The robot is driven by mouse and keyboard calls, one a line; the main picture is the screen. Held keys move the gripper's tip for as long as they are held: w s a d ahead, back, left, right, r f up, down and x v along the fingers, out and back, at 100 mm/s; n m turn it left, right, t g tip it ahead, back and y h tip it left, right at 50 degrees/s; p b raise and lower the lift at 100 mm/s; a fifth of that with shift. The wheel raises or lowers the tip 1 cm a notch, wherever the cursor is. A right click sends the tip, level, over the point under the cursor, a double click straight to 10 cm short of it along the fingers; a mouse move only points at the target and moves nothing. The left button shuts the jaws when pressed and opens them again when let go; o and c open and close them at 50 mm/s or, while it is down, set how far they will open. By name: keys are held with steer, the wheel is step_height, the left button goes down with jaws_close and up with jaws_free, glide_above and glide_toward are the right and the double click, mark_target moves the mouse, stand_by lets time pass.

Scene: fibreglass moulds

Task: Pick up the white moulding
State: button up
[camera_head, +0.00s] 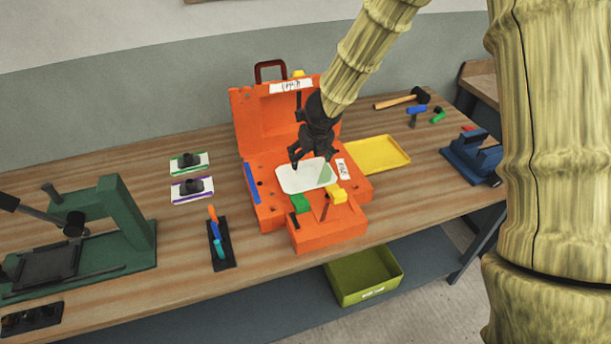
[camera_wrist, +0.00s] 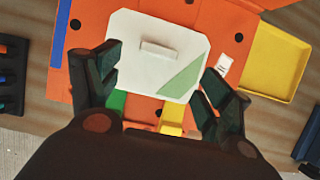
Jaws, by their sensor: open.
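The white moulding (camera_head: 296,181) is a flat plate with cut corners, lying on the lower half of the open orange mould (camera_head: 268,215). In the wrist view the white moulding (camera_wrist: 138,62) has a small raised bar near its middle and a pale green triangle at one corner. My gripper (camera_head: 312,163) is above the moulding, pointing down. In the wrist view my gripper (camera_wrist: 164,75) is open, with its two fingers apart near the moulding's near corners. Nothing is between the fingertips except the view of the plate; I cannot tell the exact height gap.
The mould's raised lid (camera_head: 243,125) stands behind. A yellow tray (camera_head: 400,152) lies to the right, and a blue clamp-like tool (camera_head: 470,158) beyond it. A green press (camera_head: 130,215) stands at the left. A green bin (camera_head: 350,290) is below the table. Bare tabletop lies front right.

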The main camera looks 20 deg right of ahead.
mark_target(305, 167)
steer(key=shift+x, duration=1.05)
steer(key=shift+w+f, duration=0.1)
steer(key=shift+b+x, duration=0.45)
steer(key=shift+x, duration=1.8)
steer(key=shift+w+a, duration=0.1)
steer(key=shift+c, duration=0.2)
steer(key=c, duration=1.2)
